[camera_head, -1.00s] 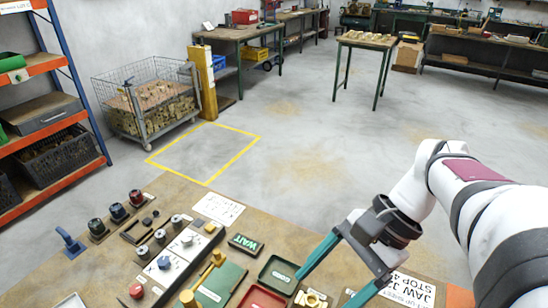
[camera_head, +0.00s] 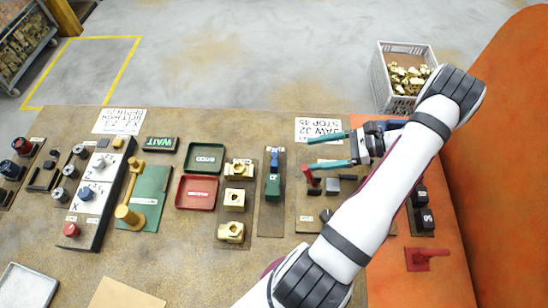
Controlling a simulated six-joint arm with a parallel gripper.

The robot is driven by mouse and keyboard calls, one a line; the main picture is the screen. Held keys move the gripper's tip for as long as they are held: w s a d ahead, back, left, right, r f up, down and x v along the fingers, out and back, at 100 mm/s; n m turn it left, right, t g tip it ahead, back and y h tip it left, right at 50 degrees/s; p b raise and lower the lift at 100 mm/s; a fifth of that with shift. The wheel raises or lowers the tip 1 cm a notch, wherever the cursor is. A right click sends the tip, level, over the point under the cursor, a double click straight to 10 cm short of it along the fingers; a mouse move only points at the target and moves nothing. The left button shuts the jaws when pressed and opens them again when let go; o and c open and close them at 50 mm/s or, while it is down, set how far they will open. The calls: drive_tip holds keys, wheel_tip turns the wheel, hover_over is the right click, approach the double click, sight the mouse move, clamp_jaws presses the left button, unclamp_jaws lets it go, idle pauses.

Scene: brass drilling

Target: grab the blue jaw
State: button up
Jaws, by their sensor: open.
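My gripper (camera_head: 310,152) has two teal fingers pointing left, spread apart with nothing between them. It hangs over the right part of the bench, near the white JAW J2 sign (camera_head: 319,124). A small upright blue piece (camera_head: 275,160) is on a dark narrow strip to the left of the fingertips, apart from them, with a green block (camera_head: 272,187) just below it. Another blue shape (camera_head: 396,125) shows behind my wrist, partly hidden. I cannot tell for certain which of these is the blue jaw.
Brass blocks (camera_head: 235,199) sit in a row left of the strip, beside a red tray (camera_head: 197,178) and a green tray (camera_head: 205,157). A grey crate (camera_head: 380,75) of brass parts stands behind. An orange surface borders the right.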

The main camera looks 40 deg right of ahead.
sight(272, 160)
drive_tip(key=x, duration=1.3)
drive_tip(key=shift+d, duration=0.1)
drive_tip(key=c, duration=1.1)
